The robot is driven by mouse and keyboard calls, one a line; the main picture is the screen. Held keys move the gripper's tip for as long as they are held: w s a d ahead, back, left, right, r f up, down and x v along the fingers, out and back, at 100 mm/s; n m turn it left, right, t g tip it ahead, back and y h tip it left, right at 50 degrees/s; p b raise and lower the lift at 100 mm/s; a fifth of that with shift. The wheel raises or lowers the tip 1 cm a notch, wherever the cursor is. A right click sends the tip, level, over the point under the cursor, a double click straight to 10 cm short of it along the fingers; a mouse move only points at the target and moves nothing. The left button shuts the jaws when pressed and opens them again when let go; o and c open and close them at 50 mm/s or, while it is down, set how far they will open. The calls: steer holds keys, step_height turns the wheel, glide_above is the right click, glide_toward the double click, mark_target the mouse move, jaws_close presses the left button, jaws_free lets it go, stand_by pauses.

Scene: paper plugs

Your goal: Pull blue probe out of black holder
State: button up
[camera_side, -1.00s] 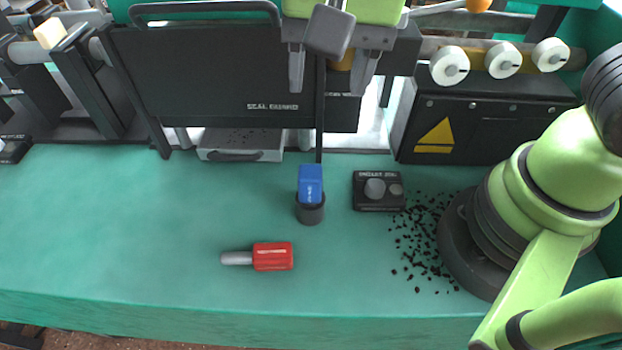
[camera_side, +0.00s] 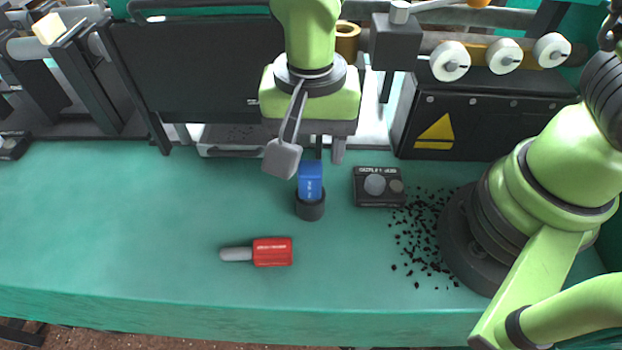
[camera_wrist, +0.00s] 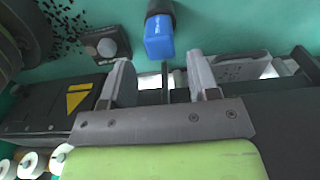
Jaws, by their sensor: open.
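The blue probe (camera_side: 311,181) stands upright in the black holder (camera_side: 310,208) on the green table. In the wrist view the probe (camera_wrist: 159,37) and the dark holder (camera_wrist: 159,8) show at the top, beyond the fingertips. My gripper (camera_side: 318,155) is open, above and behind the probe in the side view. In the wrist view its two fingers (camera_wrist: 160,72) are spread apart with nothing between them, and the probe lies ahead of the gap. A grey block on my wrist hides part of the left finger in the side view.
A red plug (camera_side: 272,252) with a grey tip lies on the table in front. Machinery lines the back. The table's left side is clear.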

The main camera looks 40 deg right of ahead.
mark_target(310, 167)
stand_by(0.3)
steer(key=shift+f, duration=2)
steer(key=shift+c, duration=0.2)
steer(key=c, duration=0.9)
steer(key=shift+c, duration=0.2)
